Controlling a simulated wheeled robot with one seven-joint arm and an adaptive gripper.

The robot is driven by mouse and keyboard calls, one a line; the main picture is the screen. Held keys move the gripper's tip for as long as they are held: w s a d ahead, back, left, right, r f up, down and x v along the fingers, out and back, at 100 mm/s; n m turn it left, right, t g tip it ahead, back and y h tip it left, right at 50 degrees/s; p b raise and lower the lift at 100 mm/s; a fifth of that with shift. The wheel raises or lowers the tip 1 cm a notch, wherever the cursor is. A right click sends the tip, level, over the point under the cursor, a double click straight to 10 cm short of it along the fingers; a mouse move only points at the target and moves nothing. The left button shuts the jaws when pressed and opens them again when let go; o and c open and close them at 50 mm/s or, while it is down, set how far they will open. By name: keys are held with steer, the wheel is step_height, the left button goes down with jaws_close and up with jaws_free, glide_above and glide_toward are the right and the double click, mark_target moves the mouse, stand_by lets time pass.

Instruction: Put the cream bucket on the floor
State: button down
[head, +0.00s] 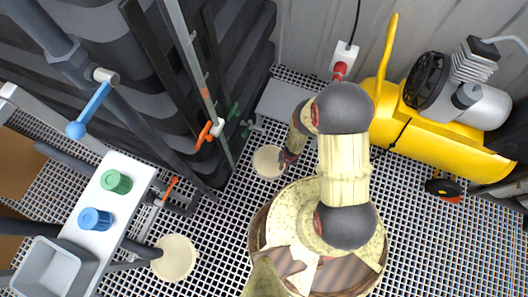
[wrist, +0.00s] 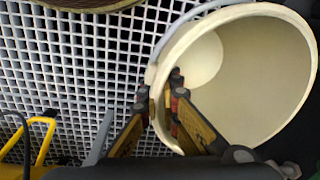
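The cream bucket (wrist: 265,75) fills the right of the wrist view, its open mouth facing the camera. My gripper (wrist: 162,92) has one finger inside the bucket and one outside, with the rim wall between them; it looks shut on that wall. In the head view the bucket (head: 268,162) is a small pale round shape left of my gripper (head: 287,158), above the grating floor (head: 215,222). I cannot tell whether its base touches the floor. My forearm hides part of the gripper.
Another pale round thing (head: 174,258) is at lower left, beside a white panel with green (head: 116,181) and blue (head: 95,218) knobs. Dark vessel racks stand at upper left. A yellow machine (head: 425,125) stands at right.

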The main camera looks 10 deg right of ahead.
steer(key=w+d+f+n, duration=0.2)
steer(key=w+d+f, duration=0.4)
steer(key=f, duration=0.1)
steer(key=w+a+f+b, duration=0.4)
steer(key=w+f+b, duration=0.8)
steer(key=b, duration=0.3)
steer(key=shift+w+f, duration=0.35)
steer(key=shift+w, duration=0.3)
steer(key=shift+f, duration=0.1)
steer(key=c, duration=2.5)
jaws_free()
steer(key=o, duration=0.4)
